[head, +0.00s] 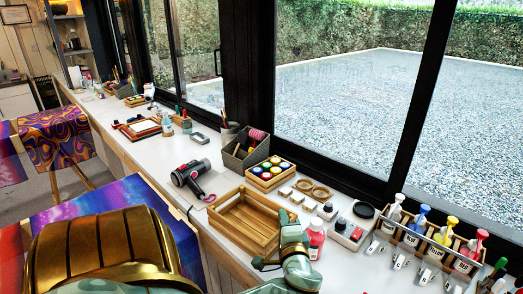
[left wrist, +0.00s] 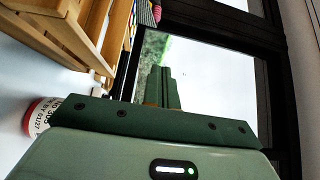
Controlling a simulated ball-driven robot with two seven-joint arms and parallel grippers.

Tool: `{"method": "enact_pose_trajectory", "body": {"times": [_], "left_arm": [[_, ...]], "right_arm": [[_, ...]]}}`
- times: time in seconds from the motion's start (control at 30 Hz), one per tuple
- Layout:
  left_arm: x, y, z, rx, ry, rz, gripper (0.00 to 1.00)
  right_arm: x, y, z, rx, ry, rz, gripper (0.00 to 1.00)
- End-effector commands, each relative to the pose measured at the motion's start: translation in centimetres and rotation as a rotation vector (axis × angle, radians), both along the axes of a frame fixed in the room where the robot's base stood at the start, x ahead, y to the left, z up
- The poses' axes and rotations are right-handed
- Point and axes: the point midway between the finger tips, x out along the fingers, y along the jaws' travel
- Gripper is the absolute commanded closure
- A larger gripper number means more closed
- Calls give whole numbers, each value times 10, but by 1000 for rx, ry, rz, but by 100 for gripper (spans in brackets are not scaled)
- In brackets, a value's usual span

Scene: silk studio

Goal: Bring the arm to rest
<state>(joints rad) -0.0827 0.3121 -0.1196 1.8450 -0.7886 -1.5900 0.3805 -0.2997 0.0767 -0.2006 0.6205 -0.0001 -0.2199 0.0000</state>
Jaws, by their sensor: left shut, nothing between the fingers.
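My left gripper (head: 290,232) is green. In the head view it is over the front right corner of an empty slatted wooden crate (head: 227,223). Whether it touches the crate I cannot tell. In the left wrist view its fingers (left wrist: 160,88) are closed together with nothing between them, pointing toward the window. My right gripper is not in view.
Behind are a box of paint jars (head: 268,173) and wooden rings (head: 313,189). A hair dryer (head: 190,178) lies left of the crate. Pump bottles (head: 440,238) stand in a rack at right.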

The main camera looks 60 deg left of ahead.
Motion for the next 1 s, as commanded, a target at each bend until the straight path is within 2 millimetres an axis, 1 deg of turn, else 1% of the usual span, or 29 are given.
{"method": "enact_pose_trajectory", "body": {"times": [0.03,0.1,0.23,0.4,0.63,0.67,0.77,0.87,0.9,1.0], "left_arm": [[-11,8,0,1,3,1,100],[-22,17,0,0,1,0,100],[-37,30,0,0,0,1,100],[-44,36,0,0,-1,0,100],[-45,35,-1,-8,2,-2,100],[-47,32,-3,-20,6,-5,100],[-56,13,-18,-123,45,-28,100],[-71,-18,-37,-277,105,-70,100],[-77,-32,-44,-342,131,-92,100],[-93,-66,-55,-489,190,-148,100]], "right_arm": [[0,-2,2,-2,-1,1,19],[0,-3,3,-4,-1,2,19],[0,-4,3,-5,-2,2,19],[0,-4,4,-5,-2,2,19],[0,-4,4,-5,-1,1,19],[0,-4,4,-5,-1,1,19],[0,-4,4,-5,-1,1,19],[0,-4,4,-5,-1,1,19],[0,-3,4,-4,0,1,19],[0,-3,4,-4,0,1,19]]}}
